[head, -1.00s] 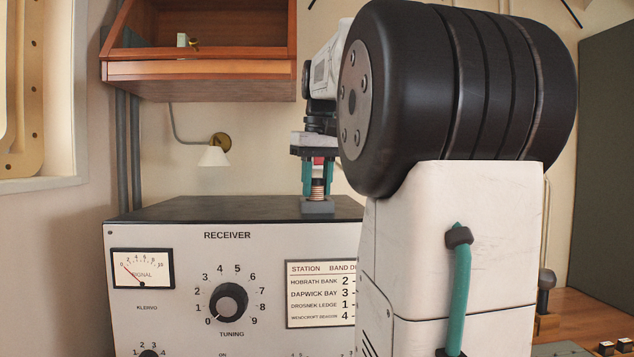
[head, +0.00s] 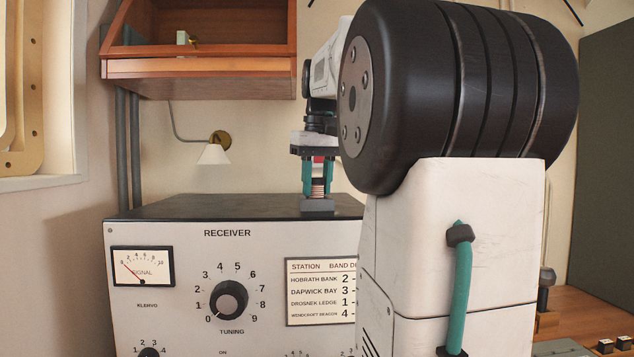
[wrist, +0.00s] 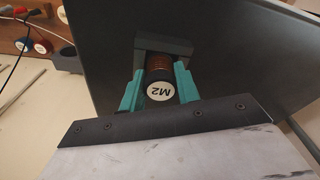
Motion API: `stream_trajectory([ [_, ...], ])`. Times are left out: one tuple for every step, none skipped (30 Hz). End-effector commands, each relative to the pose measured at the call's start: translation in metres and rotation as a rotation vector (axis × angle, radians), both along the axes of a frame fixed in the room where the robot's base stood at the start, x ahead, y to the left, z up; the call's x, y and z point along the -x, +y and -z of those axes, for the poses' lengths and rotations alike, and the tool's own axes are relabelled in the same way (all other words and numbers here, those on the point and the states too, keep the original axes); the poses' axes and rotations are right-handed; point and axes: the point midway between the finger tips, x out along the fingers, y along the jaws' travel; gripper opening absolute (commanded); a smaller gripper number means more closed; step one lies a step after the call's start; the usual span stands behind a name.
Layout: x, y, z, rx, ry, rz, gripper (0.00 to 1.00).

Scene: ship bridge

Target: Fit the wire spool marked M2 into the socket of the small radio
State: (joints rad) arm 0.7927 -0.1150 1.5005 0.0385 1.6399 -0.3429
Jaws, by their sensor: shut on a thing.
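The wire spool marked M2 (wrist: 159,80) is copper-wound with a dark end and a white round label. It stands upright between the teal fingers of my gripper (wrist: 160,92), which is shut on it. In the head view my gripper (head: 318,180) points down over the receiver's top, with the spool (head: 318,189) between the fingers. Just below is a small grey socket block (head: 318,205) on top of the large receiver (head: 180,260). The spool's lower end meets the block (wrist: 163,45); how deep it sits in it I cannot tell.
A wooden shelf box (head: 200,70) hangs on the wall at upper left, above a small wall lamp (head: 214,154). My own arm hides the right part of the receiver.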

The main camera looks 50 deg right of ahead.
Motion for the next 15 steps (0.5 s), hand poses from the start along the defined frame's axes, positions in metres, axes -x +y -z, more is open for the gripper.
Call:
stream_trajectory([
  [0.0, 0.0, -0.0001, 0.0, 0.0, 0.0, 0.09],
  [0.0, 0.0, -0.0001, 0.0, 0.0, 0.0, 0.09],
  [0.0, 0.0, -0.0001, 0.0, 0.0, 0.0, 0.09],
  [0.0, 0.0, -0.0001, 0.0, 0.0, 0.0, 0.35],
  [0.0, 0.0, -0.0001, 0.0, 0.0, 0.0, 0.43],
  [0.0, 0.0, -0.0001, 0.0, 0.0, 0.0, 0.54],
  [0.0, 0.0, -0.0001, 0.0, 0.0, 0.0, 0.57],
  [0.0, 0.0, -0.0001, 0.0, 0.0, 0.0, 0.57],
  [0.0, 0.0, -0.0001, 0.0, 0.0, 0.0, 0.57],
  [0.0, 0.0, -0.0001, 0.0, 0.0, 0.0, 0.57],
  [0.0, 0.0, -0.0001, 0.0, 0.0, 0.0, 0.57],
  [0.0, 0.0, -0.0001, 0.0, 0.0, 0.0, 0.57],
  [0.0, 0.0, 0.0, 0.0, 0.0, 0.0, 0.57],
  [0.0, 0.0, -0.0001, 0.0, 0.0, 0.0, 0.57],
  [0.0, 0.0, -0.001, 0.0, 0.0, 0.0, 0.57],
])
